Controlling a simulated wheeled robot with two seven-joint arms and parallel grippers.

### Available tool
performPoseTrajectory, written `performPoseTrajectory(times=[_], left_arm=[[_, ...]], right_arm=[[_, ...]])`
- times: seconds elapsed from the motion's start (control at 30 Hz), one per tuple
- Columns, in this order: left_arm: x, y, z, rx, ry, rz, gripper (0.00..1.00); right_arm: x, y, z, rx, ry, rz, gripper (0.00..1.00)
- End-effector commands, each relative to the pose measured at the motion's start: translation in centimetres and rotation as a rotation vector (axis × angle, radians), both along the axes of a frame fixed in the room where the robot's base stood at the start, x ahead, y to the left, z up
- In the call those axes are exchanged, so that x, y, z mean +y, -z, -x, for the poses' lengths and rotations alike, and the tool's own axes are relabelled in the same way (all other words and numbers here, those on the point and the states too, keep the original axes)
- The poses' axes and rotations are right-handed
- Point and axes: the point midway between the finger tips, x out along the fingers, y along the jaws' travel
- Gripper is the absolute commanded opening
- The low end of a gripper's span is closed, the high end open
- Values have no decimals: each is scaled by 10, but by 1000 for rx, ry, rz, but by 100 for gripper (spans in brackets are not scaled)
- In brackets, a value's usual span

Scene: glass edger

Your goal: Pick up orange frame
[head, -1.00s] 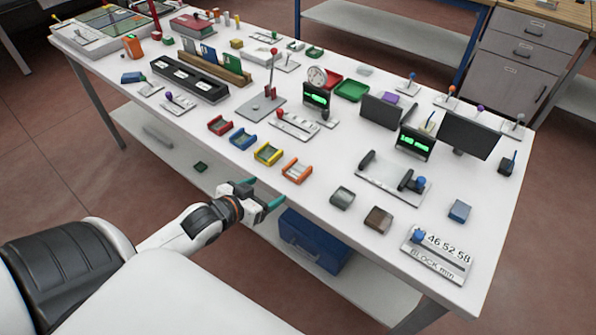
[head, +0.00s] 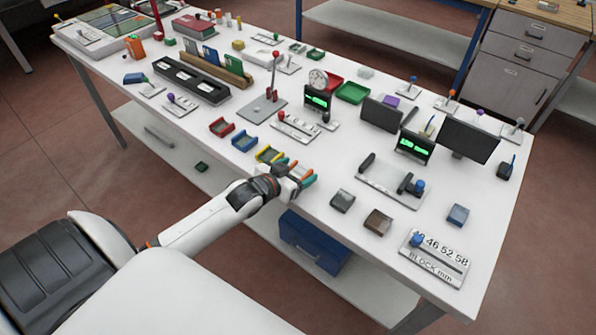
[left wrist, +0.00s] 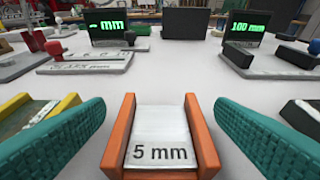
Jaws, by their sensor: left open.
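The orange frame (left wrist: 122,137) is a small U-shaped holder with a pale insert marked "5 mm". It sits on the white table between the teal fingers of my left gripper (left wrist: 160,140) in the left wrist view. The gripper is open, with a gap on each side of the frame. In the head view my left gripper (head: 304,182) is at the table's front edge, and the frame's orange part (head: 305,173) shows mostly hidden behind it. My right gripper is not in view.
A yellow frame (head: 268,154), a blue frame (head: 244,140) and a red frame (head: 221,127) stand in a row to the left. Lit displays (head: 415,146) stand behind.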

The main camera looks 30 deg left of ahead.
Motion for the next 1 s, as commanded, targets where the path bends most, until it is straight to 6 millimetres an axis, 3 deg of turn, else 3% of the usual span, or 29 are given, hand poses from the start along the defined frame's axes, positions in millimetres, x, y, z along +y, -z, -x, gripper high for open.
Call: performPoseTrajectory(times=[0.1, 0.33, 0.63, 0.87, 1.0], left_arm=[[-1, 4, -9, 1, 0, -1, 78], [-1, 5, -10, 1, 0, -1, 78], [-1, 5, -9, 1, 0, 0, 29], [-1, 3, -10, 0, 0, 0, 28], [-1, -10, -10, -3, 1, 0, 28]], right_arm=[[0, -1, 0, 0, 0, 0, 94], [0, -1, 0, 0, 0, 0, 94], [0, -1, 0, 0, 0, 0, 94], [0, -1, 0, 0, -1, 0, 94], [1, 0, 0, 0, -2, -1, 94]])
